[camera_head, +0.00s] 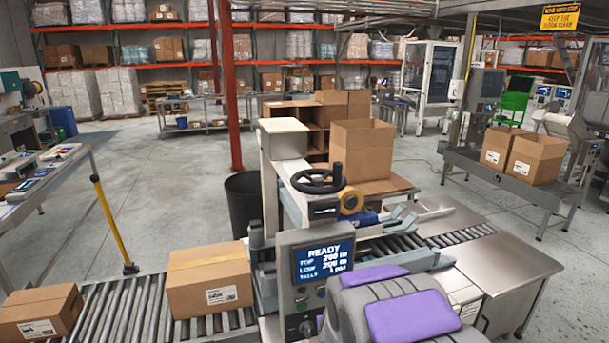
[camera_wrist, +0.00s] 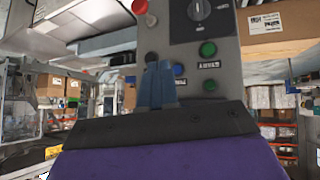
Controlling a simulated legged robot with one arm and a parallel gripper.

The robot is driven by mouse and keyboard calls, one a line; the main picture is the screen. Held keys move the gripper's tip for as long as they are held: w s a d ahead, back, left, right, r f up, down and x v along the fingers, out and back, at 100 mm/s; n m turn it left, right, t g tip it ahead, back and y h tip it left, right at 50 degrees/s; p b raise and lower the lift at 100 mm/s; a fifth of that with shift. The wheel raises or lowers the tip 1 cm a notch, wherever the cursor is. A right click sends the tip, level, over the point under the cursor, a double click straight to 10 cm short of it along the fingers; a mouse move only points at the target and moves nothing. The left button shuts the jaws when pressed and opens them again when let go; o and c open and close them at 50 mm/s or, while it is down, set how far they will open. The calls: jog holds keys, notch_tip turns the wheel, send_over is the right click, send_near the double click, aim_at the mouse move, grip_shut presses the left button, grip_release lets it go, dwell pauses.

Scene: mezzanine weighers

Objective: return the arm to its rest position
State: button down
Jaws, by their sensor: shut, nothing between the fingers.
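My gripper (camera_wrist: 158,70) shows in the wrist view as two blue-grey fingers pressed together, empty, in front of a grey control panel (camera_wrist: 225,68). The fingers overlap part of the panel near its round buttons; whether they touch it I cannot tell. In the head view my arm, grey with purple pads, is folded low at the bottom right of centre, beside the weigher's control panel (camera_head: 288,294). The fingertips are hidden there. The panel's blue screen (camera_head: 324,260) reads READY.
A roller conveyor (camera_head: 130,310) carries a closed carton (camera_head: 208,280) and another carton (camera_head: 40,312) at left. An open carton (camera_head: 361,150) stands behind the weigher. A black bin (camera_head: 243,203) and red post (camera_head: 229,90) are beyond. Open floor (camera_head: 165,190) lies back left.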

jog(key=s+d+r+g, duration=0.2)
jog(key=s+r+g, duration=0.1)
jog(key=s, duration=1.1)
jog(key=s+d+r+g+b, duration=0.1)
jog(key=s+r+g, duration=0.3)
jog(key=s, duration=1)
jog(key=s+d+r+m+g, duration=0.1)
jog(key=s+d+r+g, duration=0.2)
jog(key=s, duration=1.2)
jog(key=shift+r+g+y, duration=0.2)
jog(key=shift+g+y, duration=0.1)
jog(key=shift+s+a, duration=0.1)
